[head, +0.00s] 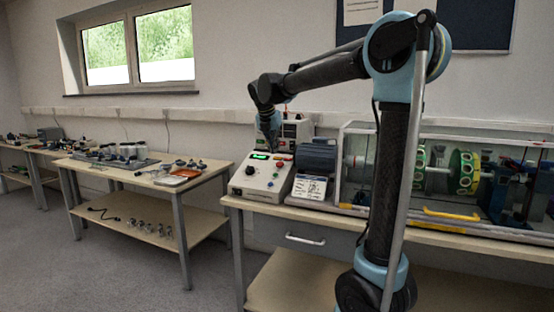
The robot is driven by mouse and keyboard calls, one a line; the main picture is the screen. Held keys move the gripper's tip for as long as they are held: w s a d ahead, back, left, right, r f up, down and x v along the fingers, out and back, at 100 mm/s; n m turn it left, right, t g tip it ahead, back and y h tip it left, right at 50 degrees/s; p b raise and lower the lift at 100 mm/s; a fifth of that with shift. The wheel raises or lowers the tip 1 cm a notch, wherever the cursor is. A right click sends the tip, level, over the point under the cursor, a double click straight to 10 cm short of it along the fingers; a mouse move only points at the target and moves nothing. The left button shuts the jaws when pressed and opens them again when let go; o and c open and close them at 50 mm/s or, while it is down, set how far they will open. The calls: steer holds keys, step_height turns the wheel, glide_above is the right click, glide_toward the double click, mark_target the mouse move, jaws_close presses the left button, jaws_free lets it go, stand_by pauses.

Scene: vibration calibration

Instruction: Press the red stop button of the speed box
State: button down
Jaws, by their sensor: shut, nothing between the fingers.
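The speed box (262,179) is a pale box with a sloped front, standing at the left end of the workbench. My gripper (274,148) is shut and empty. It points down over the upper right part of the box and hides some of its top edge. I cannot tell whether its tips touch the box.
A second box (296,131) stands behind, with a dark motor (316,157) and a printed card (309,188) to the right. A clear-walled enclosure (470,165) with green discs and a yellow handle fills the right bench. A side table (140,178) with parts stands left. Grey floor lies clear between.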

steer(key=v, duration=0.4)
steer(key=shift+s+r, duration=0.1)
steer(key=shift+r, duration=0.1)
steer(key=shift+d, duration=0.1)
stand_by(0.4)
steer(key=s+d+f+m+g, duration=0.1)
steer(key=s+d+f+m, duration=0.5)
steer(key=s+d+m, duration=0.3)
steer(key=s+d+f+m, duration=0.5)
steer(key=s+d+m, duration=0.15)
steer(key=d, duration=0.35)
steer(key=s+d+f+m+y, duration=0.1)
steer(key=s+d+f+m, duration=0.2)
steer(key=s+f+m, duration=0.5)
steer(key=s+d+f+m+g, duration=0.1)
steer(key=s+d+f+m, duration=0.3)
steer(key=s+f+m, duration=0.4)
steer(key=s+f, duration=0.3)
steer(key=s, duration=0.1)
steer(key=shift+f+y, duration=0.3)
steer(key=shift+y, duration=0.1)
steer(key=shift+w+d, duration=0.1)
steer(key=shift+w, duration=0.05)
